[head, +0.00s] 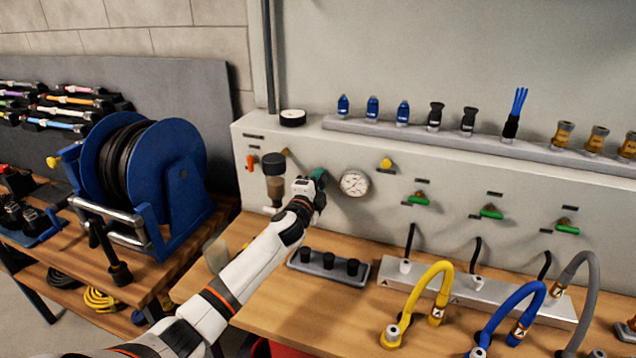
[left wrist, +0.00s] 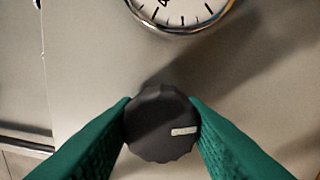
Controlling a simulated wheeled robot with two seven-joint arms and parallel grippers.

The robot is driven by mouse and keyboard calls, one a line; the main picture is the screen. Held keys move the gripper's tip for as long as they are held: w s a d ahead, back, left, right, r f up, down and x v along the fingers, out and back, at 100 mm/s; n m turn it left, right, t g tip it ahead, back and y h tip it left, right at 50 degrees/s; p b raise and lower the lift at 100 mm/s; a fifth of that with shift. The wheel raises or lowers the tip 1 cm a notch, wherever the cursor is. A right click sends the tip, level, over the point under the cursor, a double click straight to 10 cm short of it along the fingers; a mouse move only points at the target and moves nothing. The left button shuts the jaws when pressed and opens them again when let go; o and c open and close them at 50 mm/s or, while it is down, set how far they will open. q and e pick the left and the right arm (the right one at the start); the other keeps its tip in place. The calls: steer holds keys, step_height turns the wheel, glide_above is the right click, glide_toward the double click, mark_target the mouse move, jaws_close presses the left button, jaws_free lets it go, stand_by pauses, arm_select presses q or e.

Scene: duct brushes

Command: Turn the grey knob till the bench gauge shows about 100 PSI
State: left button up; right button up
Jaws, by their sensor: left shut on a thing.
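The grey knob (left wrist: 162,122) is dark and round with a scalloped rim and a pale mark at its right side in the left wrist view. The green fingers of my left gripper (left wrist: 163,125) are shut on it, one on each side. In the head view my left gripper (head: 318,178) is at the panel, just left of the bench gauge, and hides the knob. The bench gauge (head: 354,183) is a round white dial with a metal rim. Its lower edge also shows in the left wrist view (left wrist: 183,12). Its reading is too small to tell. My right gripper is not in view.
A filter bowl with a dark cap (head: 274,165) is left of my gripper. A yellow knob (head: 386,163) and green-handled valves (head: 419,199) are to the right. A blue hose reel (head: 178,185) stands left.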

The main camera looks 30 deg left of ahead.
arm_select(q)
steer(key=shift+f+m, duration=0.15)
steer(key=shift+m, duration=0.15)
steer(key=o, duration=1)
steer(key=shift+s, duration=0.15)
steer(key=b+v, duration=0.2)
steer(key=v, duration=0.9)
steer(key=shift+s+d, duration=0.1)
steer(key=shift+s, duration=0.25)
